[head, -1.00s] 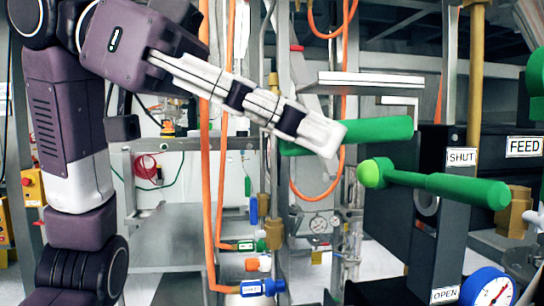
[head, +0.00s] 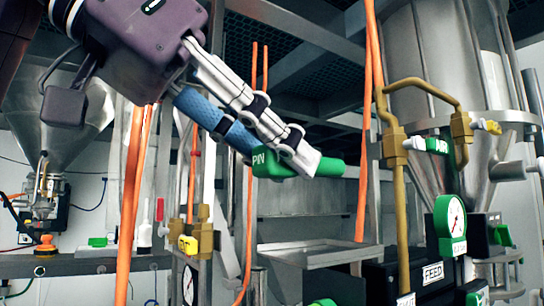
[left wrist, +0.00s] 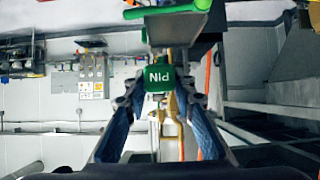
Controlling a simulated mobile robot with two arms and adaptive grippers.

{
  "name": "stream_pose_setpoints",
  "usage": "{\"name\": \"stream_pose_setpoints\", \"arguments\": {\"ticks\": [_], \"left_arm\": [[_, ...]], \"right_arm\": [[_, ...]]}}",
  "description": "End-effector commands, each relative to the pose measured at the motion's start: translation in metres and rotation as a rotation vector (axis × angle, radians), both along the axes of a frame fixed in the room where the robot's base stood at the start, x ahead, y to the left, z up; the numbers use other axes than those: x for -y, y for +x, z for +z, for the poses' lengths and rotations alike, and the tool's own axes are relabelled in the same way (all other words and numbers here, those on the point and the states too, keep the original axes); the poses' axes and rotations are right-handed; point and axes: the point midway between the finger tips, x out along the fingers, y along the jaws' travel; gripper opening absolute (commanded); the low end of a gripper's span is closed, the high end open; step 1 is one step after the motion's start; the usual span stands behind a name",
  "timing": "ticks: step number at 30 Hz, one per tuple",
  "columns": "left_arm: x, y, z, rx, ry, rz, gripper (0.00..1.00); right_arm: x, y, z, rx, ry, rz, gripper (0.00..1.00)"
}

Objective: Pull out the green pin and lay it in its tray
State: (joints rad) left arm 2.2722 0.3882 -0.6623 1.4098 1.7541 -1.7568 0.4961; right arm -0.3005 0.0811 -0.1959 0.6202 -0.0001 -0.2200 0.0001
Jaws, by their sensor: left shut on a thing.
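The green pin (head: 330,168), with white letters PIN on its head, is held between the fingers of my left gripper (head: 284,157) in the head view. It points to the right and is clear of any surface, up in the air. In the left wrist view the pin's labelled head (left wrist: 159,78) sits between the blue-padded fingertips. A grey metal tray (head: 318,256) is below and slightly right of the gripper in the head view. I cannot tell whether this is the pin's own tray. My right gripper does not show.
Orange hoses (head: 366,130) hang right of the pin, beside brass pipework (head: 396,148). A dark unit with a FEED label (head: 433,273) and a green-rimmed gauge (head: 451,222) stand at the lower right. A green bar (left wrist: 168,10) shows at the top of the wrist view.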

Motion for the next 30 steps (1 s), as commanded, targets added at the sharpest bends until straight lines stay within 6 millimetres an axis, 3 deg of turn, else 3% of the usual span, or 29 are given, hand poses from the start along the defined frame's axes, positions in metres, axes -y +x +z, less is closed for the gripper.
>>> {"name": "stream_pose_setpoints", "arguments": {"ticks": [21,30], "left_arm": [[0.014,0.045,-0.051,-0.002,0.000,0.000,0.00],[0.014,0.044,-0.069,0.000,-0.001,-0.002,0.00]], "right_arm": [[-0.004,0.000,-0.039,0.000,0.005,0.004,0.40],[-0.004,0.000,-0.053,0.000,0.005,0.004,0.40]]}}
